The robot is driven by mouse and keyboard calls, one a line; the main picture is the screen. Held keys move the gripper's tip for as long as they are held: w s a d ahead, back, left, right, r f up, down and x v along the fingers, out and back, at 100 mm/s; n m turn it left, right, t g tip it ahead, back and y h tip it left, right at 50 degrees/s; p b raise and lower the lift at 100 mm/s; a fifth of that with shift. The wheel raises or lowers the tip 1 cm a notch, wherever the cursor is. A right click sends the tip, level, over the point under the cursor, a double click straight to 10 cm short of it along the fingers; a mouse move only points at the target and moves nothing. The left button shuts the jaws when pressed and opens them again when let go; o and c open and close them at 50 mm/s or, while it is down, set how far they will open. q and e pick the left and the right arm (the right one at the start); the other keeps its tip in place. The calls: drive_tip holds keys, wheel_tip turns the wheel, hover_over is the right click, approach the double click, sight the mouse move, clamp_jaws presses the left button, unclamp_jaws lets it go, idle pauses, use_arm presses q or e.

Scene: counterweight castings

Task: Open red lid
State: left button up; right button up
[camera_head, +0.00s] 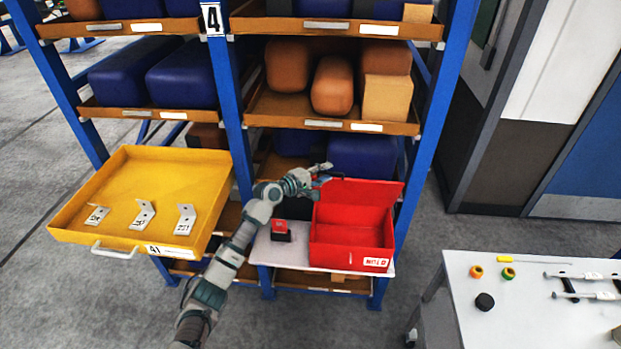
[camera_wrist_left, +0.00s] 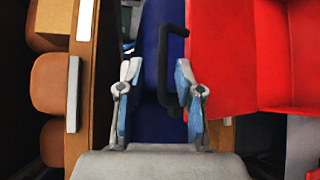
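A red box (camera_head: 322,252) with a white label stands on a light shelf board. Its red lid (camera_head: 372,193) stands raised at the back edge, and the box's inside shows. The lid also shows in the left wrist view (camera_wrist_left: 219,60). A black handle (camera_wrist_left: 173,38) sticks out from the lid's edge, between the fingers in the picture. My left gripper (camera_head: 322,173) is behind the lid's upper left corner. In the left wrist view its fingers (camera_wrist_left: 157,77) are apart, and I see no grip on the handle. My right gripper is out of view.
A small red-and-black block (camera_head: 280,231) sits left of the box. A yellow tray (camera_head: 95,190) with several numbered brackets is pulled out at left. Blue rack posts (camera_head: 428,120) stand close to the box. A white table (camera_head: 480,330) with small parts is at lower right.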

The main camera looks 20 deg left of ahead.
use_arm(q)
drive_tip(key=v, duration=0.9)
drive_tip(key=shift+s, duration=0.1)
